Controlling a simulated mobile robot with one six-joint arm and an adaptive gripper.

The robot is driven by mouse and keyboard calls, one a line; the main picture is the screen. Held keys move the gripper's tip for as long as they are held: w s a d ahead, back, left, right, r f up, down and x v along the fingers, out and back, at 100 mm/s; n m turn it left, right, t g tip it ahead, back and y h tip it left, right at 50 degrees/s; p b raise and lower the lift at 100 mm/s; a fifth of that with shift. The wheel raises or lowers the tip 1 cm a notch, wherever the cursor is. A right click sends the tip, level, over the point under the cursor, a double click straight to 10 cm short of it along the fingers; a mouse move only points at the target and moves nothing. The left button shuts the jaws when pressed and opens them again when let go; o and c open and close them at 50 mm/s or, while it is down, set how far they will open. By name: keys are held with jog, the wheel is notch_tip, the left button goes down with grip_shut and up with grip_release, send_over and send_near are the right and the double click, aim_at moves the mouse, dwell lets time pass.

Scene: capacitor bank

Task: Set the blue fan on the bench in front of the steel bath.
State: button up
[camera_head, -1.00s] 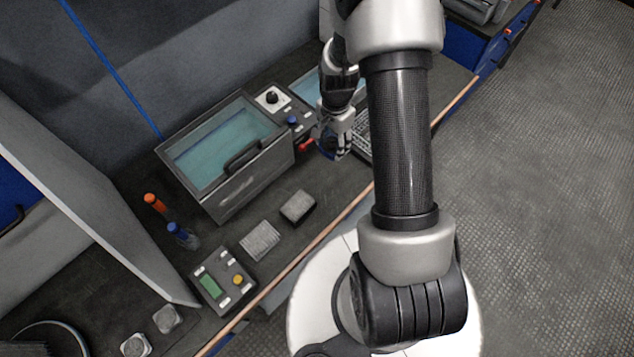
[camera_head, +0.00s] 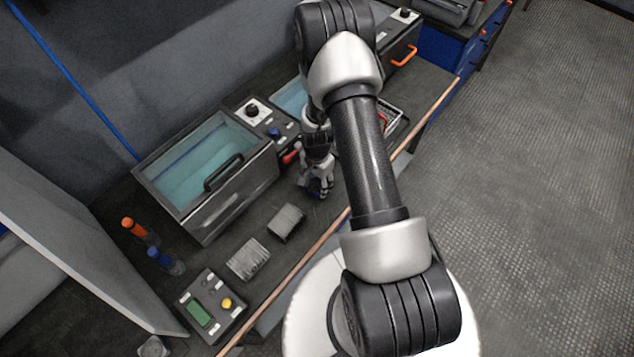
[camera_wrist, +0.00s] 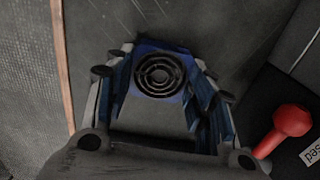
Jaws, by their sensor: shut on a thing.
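The blue fan (camera_wrist: 158,74) shows in the wrist view between the fingers of my gripper (camera_wrist: 155,85), with its round dark grille facing the camera. My gripper is shut on it. In the head view my gripper (camera_head: 318,190) is low over the dark bench (camera_head: 225,222), right of the steel bath's front right corner; the fan is mostly hidden by the fingers there. I cannot tell whether the fan touches the bench. The steel bath (camera_head: 222,205) has teal liquid and a dark handle on its front edge.
Two grey finned blocks (camera_head: 248,259) (camera_head: 286,221) lie on the bench before the bath. Orange (camera_head: 133,228) and blue-capped (camera_head: 160,257) bottles stand left. A red lever (camera_wrist: 290,125) is close to my gripper.

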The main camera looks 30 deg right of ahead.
jog(key=shift+r, duration=0.1)
jog(key=shift+f, duration=0.25)
jog(key=o, duration=1)
jog(key=shift+o, duration=0.2)
jog(key=shift+r, duration=0.15)
